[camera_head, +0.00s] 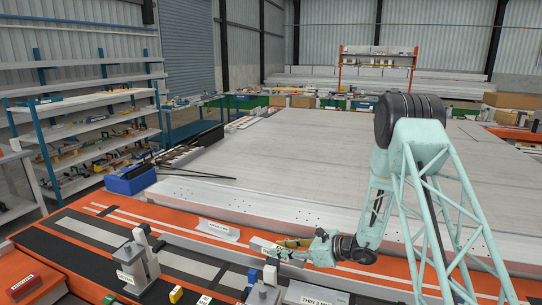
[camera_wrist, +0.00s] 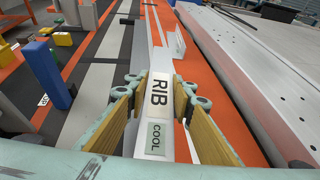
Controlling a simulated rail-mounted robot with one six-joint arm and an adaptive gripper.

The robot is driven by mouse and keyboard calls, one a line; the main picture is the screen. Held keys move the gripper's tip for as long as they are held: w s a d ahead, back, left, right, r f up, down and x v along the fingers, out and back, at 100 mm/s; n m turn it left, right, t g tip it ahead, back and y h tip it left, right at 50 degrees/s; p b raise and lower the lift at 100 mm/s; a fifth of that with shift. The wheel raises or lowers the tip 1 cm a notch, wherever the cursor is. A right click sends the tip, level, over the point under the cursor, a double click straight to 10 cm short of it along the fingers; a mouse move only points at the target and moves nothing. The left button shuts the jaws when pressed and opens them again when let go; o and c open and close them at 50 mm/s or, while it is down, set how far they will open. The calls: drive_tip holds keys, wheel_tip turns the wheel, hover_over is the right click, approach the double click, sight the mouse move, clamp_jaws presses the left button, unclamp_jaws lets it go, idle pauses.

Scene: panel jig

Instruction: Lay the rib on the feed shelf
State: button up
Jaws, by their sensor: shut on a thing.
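The rib (camera_wrist: 158,112) is a pale bar with a "RIB" label and a greenish "COOL" tag on top, in the lower middle of the wrist view. My gripper (camera_wrist: 160,84) has a tan-padded finger on each side of it and is shut on it. In the head view my gripper (camera_head: 286,246) is low over the orange bench, right of centre. I cannot tell which surface is the feed shelf.
The orange bench (camera_head: 182,232) carries dark and pale strips. An angled label plate (camera_head: 219,229) stands left of my gripper. Grey fixtures with blocks (camera_head: 139,259) stand at the front. A long metal beam (camera_head: 215,196) borders the large grey panel table (camera_head: 290,150). Blue-framed racks stand at left.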

drive_tip(key=shift+m+t+h, duration=0.4)
drive_tip(key=shift+m+t, duration=0.3)
drive_tip(key=s+d, duration=0.4)
drive_tip(key=d, duration=0.1)
drive_tip(key=s+d, duration=0.3)
drive_tip(key=d, duration=0.3)
drive_tip(key=s+d+r, duration=0.1)
drive_tip(key=s+d, duration=0.3)
drive_tip(key=d, duration=0.2)
drive_tip(key=shift+s+d, duration=0.15)
drive_tip(key=shift+s, duration=0.15)
drive_tip(key=shift+r, duration=0.1)
wheel_tip(320, 180, up, 12)
drive_tip(key=w+m+t+h, duration=0.2)
drive_tip(key=m+t+h, duration=0.2)
drive_tip(key=m+h, duration=0.3)
drive_tip(key=shift+f+t, duration=0.2)
drive_tip(key=shift+t, duration=0.2)
drive_tip(key=shift+d, duration=0.1)
